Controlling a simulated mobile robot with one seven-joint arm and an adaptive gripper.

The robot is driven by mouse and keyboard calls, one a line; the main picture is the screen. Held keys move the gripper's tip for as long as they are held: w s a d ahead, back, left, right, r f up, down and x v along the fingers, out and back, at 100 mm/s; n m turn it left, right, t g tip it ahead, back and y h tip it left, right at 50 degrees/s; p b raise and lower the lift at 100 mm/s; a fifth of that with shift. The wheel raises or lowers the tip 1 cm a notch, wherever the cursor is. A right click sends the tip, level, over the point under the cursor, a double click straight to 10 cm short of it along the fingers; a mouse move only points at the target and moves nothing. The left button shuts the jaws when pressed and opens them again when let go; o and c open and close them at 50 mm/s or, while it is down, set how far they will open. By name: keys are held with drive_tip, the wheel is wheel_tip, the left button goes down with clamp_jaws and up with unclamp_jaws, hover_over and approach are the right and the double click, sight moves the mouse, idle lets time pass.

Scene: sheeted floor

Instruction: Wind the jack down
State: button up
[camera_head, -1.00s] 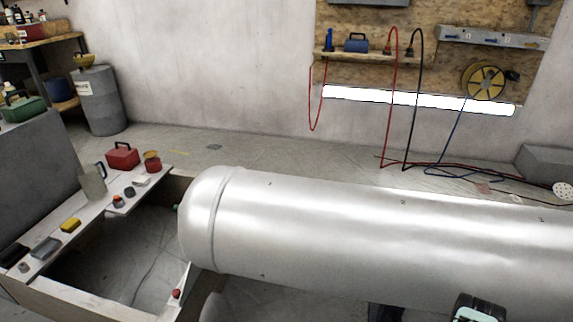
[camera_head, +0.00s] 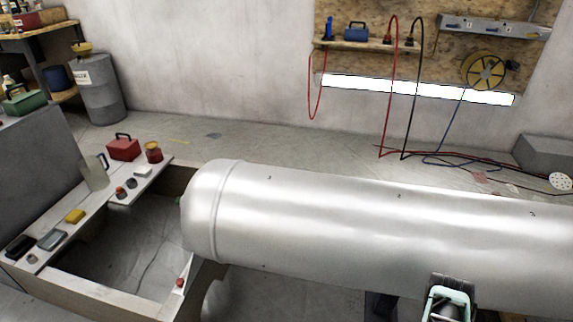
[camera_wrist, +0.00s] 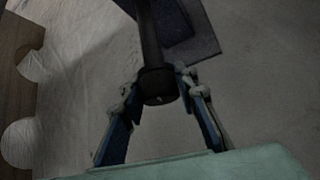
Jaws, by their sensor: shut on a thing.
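In the wrist view, my gripper (camera_wrist: 157,88) is shut on a dark bar with a blocky end, which I take to be the jack's handle (camera_wrist: 158,82). Its fingers lie on either side of that end. The bar runs up the picture toward a dark blue-grey plate or block (camera_wrist: 188,28), perhaps part of the jack. In the head view, my gripper (camera_head: 447,300) shows at the bottom right, in front of the silver tank (camera_head: 380,225). A dark shape (camera_head: 381,306) shows below the tank; I cannot tell if it is the jack. The rest of the jack is hidden.
A wooden frame (camera_head: 105,302) with an open middle lies left of the tank, with tools, a jug and a red box (camera_head: 124,148) on its boards. A curved wooden edge (camera_wrist: 18,95) is at the wrist view's left. Hoses lie on the floor behind.

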drive_tip(key=o, duration=1.1)
drive_tip(key=shift+r, duration=0.1)
